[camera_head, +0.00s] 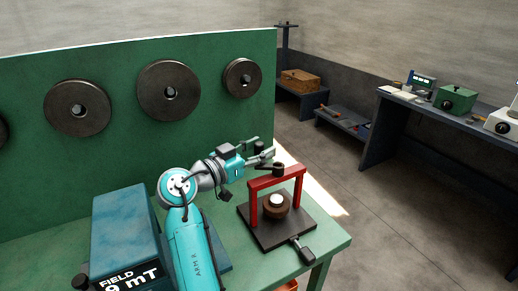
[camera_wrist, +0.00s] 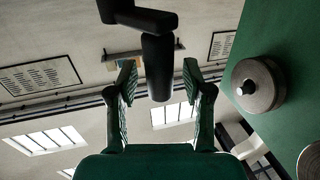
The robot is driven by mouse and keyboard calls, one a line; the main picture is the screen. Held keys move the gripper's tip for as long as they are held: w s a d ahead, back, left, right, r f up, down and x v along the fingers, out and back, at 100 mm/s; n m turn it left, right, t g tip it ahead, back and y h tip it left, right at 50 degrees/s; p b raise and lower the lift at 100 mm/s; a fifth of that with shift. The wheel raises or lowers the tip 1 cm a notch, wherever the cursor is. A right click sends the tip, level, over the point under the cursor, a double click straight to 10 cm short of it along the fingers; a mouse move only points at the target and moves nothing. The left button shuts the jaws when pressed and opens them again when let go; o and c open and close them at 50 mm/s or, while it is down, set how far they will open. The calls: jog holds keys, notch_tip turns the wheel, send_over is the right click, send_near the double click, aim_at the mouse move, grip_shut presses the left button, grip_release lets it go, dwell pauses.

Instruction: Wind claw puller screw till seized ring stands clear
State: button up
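The red claw puller frame (camera_head: 277,182) stands upright on a dark base plate (camera_head: 262,237) on the green bench. Under its crossbar is a brown ring (camera_head: 277,210) around a pale round shaft end (camera_head: 277,199). The ring looks low, near the base; any gap beneath it is hard to see. A dark crank (camera_head: 278,169) tops the frame. My gripper (camera_head: 267,153) is just above and left of the crank. In the wrist view, a dark cylindrical handle (camera_wrist: 158,65) on a crank arm (camera_wrist: 140,15) shows between my open fingers (camera_wrist: 158,85), with gaps on both sides.
A dark lever or block (camera_head: 303,249) sticks out at the base's front corner. A blue box with a field readout (camera_head: 130,235) stands at the left. A green panel (camera_head: 215,100) with dark discs rises behind the arm. Side tables (camera_head: 375,145) stand farther right.

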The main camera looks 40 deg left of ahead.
jog(key=shift+r, duration=0.1)
notch_tip(320, 180, up, 10)
jog(key=shift+f, duration=0.1)
dwell(0.4)
jog(key=shift+f, duration=0.1)
dwell(0.3)
